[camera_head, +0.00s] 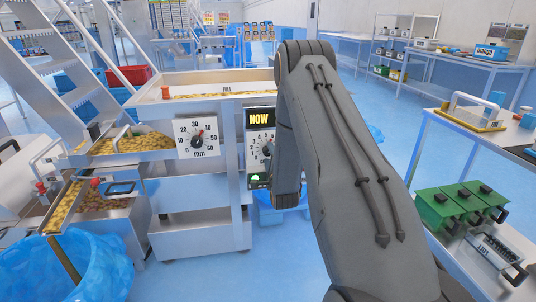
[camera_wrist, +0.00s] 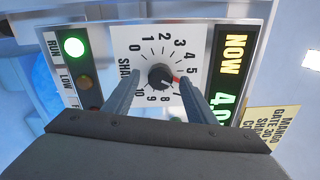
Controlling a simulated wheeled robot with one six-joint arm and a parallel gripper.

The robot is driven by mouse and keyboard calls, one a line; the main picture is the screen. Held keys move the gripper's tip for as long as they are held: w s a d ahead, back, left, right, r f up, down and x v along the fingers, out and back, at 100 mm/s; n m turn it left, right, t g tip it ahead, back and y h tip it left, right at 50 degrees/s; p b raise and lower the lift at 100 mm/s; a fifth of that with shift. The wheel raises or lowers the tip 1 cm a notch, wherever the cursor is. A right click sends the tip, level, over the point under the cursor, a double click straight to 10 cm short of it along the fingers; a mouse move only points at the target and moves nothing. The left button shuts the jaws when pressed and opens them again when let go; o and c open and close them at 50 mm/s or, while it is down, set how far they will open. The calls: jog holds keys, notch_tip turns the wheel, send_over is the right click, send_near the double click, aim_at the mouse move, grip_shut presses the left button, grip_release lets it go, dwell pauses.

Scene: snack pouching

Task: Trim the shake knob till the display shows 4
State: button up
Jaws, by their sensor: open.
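The shake knob (camera_wrist: 160,76) is a round black knob with a red pointer on a white 0-to-10 dial (camera_wrist: 150,37). Its pointer lies to the right, just past the 5, partly behind a finger. My gripper (camera_wrist: 158,82) is open, its two fingers on either side of the knob; I cannot tell whether they touch it. The display (camera_wrist: 229,75) reads NOW and 4.0 in the wrist view, sideways, its lower end cut off by my gripper. In the head view the display (camera_head: 260,117) shows NOW, and my arm hides part of the dial.
A green lamp (camera_wrist: 73,46) beside RUN is lit; the LOW lamp (camera_wrist: 84,82) is dim. A second dial in mm (camera_head: 197,136) is left of the panel. A yellow card (camera_wrist: 258,130) is beside the display. A bench with green boxes (camera_head: 445,205) stands at the right.

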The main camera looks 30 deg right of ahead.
jog(key=shift+v, duration=2.65)
jog(key=shift+f, duration=0.1)
jog(key=s+a+r+n+g+y+p, duration=0.2)
jog(key=s+a+r+n+g, duration=0.15)
jog(key=s+a+n, duration=0.2)
jog(key=s+a+r+n+g+y+p, duration=0.2)
jog(key=s+a+r+n+g+p, duration=0.1)
jog(key=s+a+n+g, duration=0.25)
jog(key=s+a+r+n+g+p, duration=0.1)
jog(key=s+a+r+n+g, duration=0.1)
jog(key=s, duration=0.7)
jog(key=s+a+r+n+g+p, duration=0.1)
jog(key=s+a+r+n+g, duration=0.2)
jog(key=s, duration=0.6)
jog(key=s+a+r+n+g+y+p, duration=0.1)
jog(key=s+a+r+n+g, duration=0.2)
jog(key=s+a+n, duration=0.3)
jog(key=s+n, duration=0.1)
jog(key=s, duration=0.2)
jog(key=shift+s+r, duration=0.2)
jog(key=shift+s, duration=0.15)
